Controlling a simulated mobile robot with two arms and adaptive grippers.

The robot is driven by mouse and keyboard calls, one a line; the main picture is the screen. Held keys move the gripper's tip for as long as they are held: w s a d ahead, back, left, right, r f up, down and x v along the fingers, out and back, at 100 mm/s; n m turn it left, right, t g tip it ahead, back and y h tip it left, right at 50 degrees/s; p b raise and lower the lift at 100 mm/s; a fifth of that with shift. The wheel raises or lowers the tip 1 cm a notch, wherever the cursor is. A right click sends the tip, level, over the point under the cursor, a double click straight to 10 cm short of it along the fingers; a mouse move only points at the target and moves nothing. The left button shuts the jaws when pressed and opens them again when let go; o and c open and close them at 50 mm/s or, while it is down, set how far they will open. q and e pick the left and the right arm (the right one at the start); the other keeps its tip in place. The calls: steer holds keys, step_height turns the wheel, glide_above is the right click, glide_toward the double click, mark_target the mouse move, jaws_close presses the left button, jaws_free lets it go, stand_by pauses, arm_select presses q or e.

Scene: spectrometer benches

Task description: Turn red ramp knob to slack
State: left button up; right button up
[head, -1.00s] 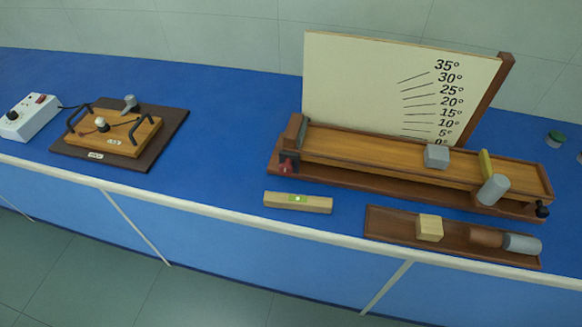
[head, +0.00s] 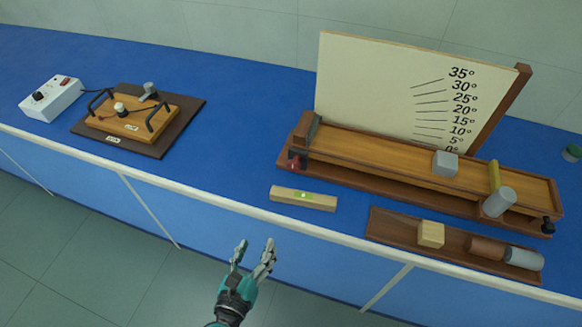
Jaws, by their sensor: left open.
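The red ramp knob (head: 295,162) sits at the left end of the wooden ramp (head: 400,158), low on its front side. The ramp lies flat along its base, in front of an upright angle board (head: 385,85) marked from 0° to 35°. A grey block (head: 445,164) rests on the ramp. My left gripper (head: 254,251) is in front of the bench edge, below and left of the knob. Its fingers are apart and hold nothing. My right gripper does not show.
A wooden spirit level (head: 303,198) lies on the blue bench between the gripper and the ramp. A brown tray (head: 392,224) with a wooden block and cylinders is at the right. A black knob (head: 548,226) is at the ramp's right end. A wooden apparatus (head: 130,118) and a white box (head: 52,98) stand left.

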arm_select(q)
step_height(320, 180, up, 10)
steer(key=s+d+m+t+h, duration=0.1)
steer(key=d+m+t+h, duration=0.1)
steer(key=d+m, duration=0.15)
steer(key=p, duration=0.4)
glide_toward(293, 168)
steer(key=shift+m, duration=0.25)
steer(key=x, duration=0.8)
steer(key=shift+w, duration=0.4)
jaws_close()
